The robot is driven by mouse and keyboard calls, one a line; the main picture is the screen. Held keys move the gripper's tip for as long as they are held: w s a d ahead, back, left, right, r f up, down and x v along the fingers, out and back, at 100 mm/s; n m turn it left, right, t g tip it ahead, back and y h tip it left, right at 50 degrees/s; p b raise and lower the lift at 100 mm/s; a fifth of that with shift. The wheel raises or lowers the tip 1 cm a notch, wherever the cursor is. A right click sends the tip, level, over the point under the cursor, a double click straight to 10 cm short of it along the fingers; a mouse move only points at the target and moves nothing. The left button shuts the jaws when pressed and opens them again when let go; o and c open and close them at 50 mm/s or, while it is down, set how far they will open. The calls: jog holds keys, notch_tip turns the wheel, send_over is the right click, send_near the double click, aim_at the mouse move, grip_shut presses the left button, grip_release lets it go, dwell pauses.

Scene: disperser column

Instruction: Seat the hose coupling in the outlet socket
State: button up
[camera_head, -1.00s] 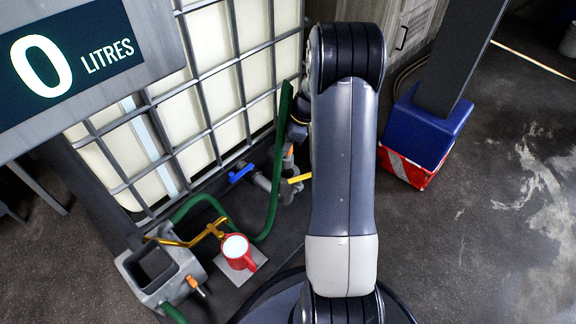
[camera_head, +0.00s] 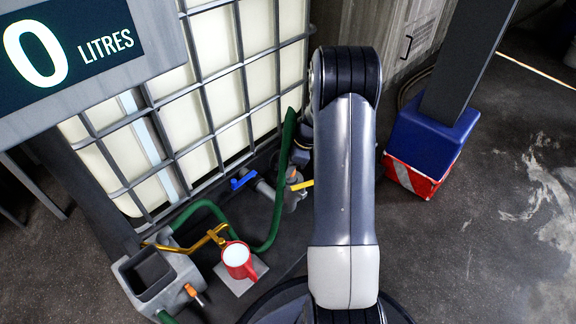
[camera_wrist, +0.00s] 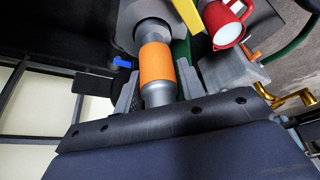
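The hose coupling, grey with an orange sleeve (camera_wrist: 157,66), stands between the two fingers of my gripper (camera_wrist: 157,98) in the wrist view. The fingers flank its grey near end and appear shut on it. Its far grey end overlaps the round grey outlet socket (camera_wrist: 126,32); I cannot tell how deep it is inside. In the head view the green hose (camera_head: 281,165) rises to my gripper, which is largely hidden behind my arm. The outlet pipework (camera_head: 265,187) with a blue handle (camera_head: 243,180) and a yellow handle (camera_head: 302,185) is just below.
A red mug (camera_head: 238,258) stands on a grey plate (camera_head: 240,285) beside a grey open box (camera_head: 128,268) and a brass lever (camera_head: 205,238). The caged tank (camera_head: 205,100) is behind. A blue and red post base (camera_head: 425,140) is at right. The display reads 0 litres.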

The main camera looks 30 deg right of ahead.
jog(key=shift+o, duration=1.3)
jog(key=shift+r, duration=0.25)
jog(key=p+v, duration=0.4)
jog(key=v, duration=0.7)
jog(key=shift+s+d+r, duration=0.15)
jog(key=shift+d+r, duration=0.1)
jog(key=shift+r, duration=0.1)
jog(key=b+x, duration=0.4)
jog(key=x, duration=0.8)
jog(key=shift+a+f, duration=0.1)
jog(key=shift+f, duration=0.05)
jog(key=shift+r+p, duration=0.75)
jog(key=shift+r, duration=1.05)
